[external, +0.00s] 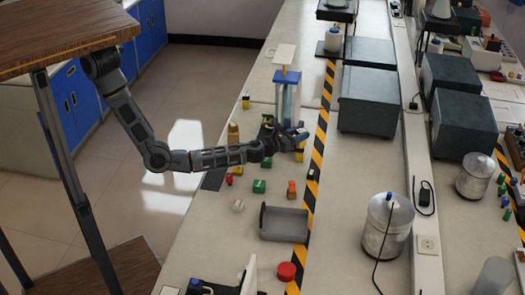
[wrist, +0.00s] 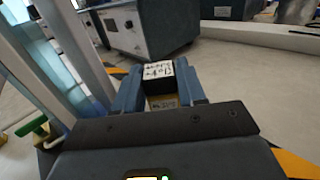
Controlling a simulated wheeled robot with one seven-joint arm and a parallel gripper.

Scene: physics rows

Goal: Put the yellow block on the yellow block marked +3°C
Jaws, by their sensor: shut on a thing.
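My gripper (wrist: 158,88) is shut on a small block between its two fingers. In the wrist view the yellow face (wrist: 163,102) of this block shows low between the fingers, with small dark marks. A white top with dark handwriting and a black side shows just above it; I cannot tell if they are the same piece. In the external view my gripper (external: 290,140) is over the bench beside the tall clear stand, and a yellow block (external: 300,156) shows at its fingers. No +3°C mark is readable.
The tall blue-topped stand (external: 287,77) rises close behind my gripper. Dark boxes (external: 366,102) stand right of the striped tape.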

